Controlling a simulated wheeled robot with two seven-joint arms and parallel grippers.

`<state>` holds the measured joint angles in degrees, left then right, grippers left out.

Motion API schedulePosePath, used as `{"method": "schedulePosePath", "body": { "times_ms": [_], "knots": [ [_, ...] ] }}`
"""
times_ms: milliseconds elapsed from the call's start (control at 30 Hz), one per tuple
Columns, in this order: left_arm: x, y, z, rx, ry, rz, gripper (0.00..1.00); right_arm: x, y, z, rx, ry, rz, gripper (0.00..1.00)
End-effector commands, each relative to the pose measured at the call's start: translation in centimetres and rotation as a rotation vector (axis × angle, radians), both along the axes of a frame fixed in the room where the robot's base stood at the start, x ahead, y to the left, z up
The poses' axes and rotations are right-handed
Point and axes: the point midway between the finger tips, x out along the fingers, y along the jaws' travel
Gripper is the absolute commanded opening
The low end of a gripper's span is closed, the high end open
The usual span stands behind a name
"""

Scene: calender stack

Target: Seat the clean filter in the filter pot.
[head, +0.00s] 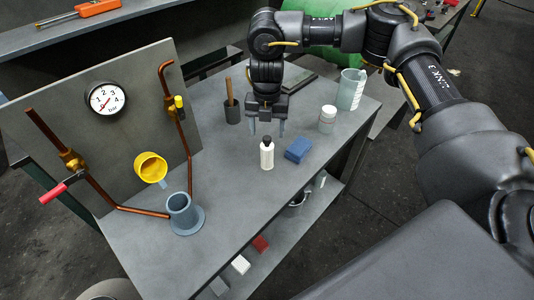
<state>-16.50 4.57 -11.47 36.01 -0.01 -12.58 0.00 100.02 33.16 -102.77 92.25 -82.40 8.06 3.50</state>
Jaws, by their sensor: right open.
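The filter pot, as far as I can tell, is the open blue-grey cylinder (179,217) standing on a round flange on the bench, joined to copper pipes. A yellow cup-like part (150,170) shows just behind and above it, in front of the upright panel; I cannot tell whether it is fixed there. I cannot clearly make out the clean filter. My right gripper (267,128) points down over the bench, open and empty, behind the white bottle (267,157) with a black cap. My left gripper is out of view.
A dark holder (232,112) with a wooden handle, a blue block (298,149), a white-lidded jar (327,122) and a clear beaker (350,92) stand near my right gripper. The panel (130,120) carries a gauge (105,99) and valves. The bench (235,195) is clear between bottle and pot.

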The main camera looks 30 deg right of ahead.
Motion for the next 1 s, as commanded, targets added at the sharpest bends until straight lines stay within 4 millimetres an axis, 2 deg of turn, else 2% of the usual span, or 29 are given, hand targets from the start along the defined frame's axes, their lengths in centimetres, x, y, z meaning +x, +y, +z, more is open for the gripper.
{"method": "schedulePosePath", "body": {
  "times_ms": [133,300,567,667,1000],
  "knots": [
    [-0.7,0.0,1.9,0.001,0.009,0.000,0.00,0.1,-0.2,-1.8,-0.002,0.005,0.000,0.63],
    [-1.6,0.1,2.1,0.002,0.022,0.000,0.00,0.2,-0.2,-4.0,-0.001,0.002,-0.001,0.63],
    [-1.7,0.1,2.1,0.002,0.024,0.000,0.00,0.2,-0.2,-4.5,0.000,0.001,-0.001,0.63],
    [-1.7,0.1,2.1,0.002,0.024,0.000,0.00,0.2,-0.2,-4.5,0.000,0.001,0.000,0.53],
    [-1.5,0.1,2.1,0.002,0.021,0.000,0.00,0.2,-0.2,-4.4,0.000,0.001,-0.001,0.08]
  ]
}}
